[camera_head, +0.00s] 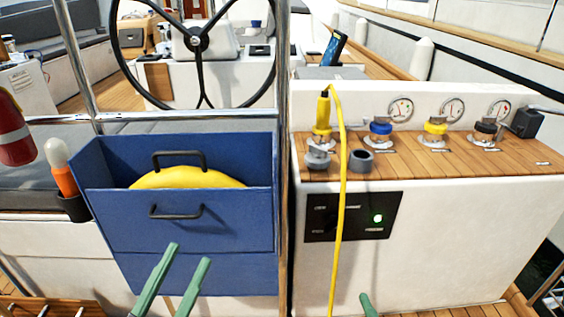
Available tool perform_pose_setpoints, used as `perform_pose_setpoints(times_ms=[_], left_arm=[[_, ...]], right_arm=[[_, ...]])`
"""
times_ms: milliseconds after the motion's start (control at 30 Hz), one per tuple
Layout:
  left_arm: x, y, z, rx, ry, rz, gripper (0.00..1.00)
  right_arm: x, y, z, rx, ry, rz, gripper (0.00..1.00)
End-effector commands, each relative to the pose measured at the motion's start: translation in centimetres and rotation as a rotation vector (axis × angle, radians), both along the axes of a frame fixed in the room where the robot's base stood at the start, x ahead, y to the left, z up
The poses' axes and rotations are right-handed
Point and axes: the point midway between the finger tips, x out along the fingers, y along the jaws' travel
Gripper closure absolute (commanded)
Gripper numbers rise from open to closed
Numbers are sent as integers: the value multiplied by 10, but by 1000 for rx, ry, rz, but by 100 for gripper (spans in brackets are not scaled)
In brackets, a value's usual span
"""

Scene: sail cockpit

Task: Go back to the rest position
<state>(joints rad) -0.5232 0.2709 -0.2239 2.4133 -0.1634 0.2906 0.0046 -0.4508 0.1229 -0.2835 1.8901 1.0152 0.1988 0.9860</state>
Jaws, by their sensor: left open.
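My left gripper (188,255) shows two green fingers, spread apart with nothing between them, in front of the lower part of the blue box. Only one green fingertip of my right gripper (368,305) shows at the bottom edge, below the console's black panel; the rest is out of frame, so its opening is hidden. Both are low in the picture.
The blue box (120,270) with black handles holds a yellow object (188,178). A yellow cable (341,220) hangs from a yellow plug (323,108) at a capped socket on the wooden-topped console (450,250). A steel post (284,230) stands between box and console.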

Motion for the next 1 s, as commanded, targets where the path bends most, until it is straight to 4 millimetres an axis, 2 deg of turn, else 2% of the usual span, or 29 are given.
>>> perform_pose_setpoints(times_ms=[33,200,367,567,700,833,1000], left_arm=[[9,2,9,3,73,16,55],[29,11,-20,15,334,69,55],[31,20,-53,25,587,114,55],[9,29,-93,37,903,164,55],[-19,34,-117,44,1107,189,55],[-44,37,-134,49,1246,204,55],[-61,38,-147,52,1330,213,55]], right_arm=[[-6,4,24,-99,8,32,0],[-25,15,50,-482,25,160,0],[-47,19,68,-845,43,296,0],[-78,12,87,-1290,68,492,0],[-101,0,98,-1568,85,638,0],[-116,-11,103,-1753,97,746,0],[-126,-20,103,-1869,103,820,0]])
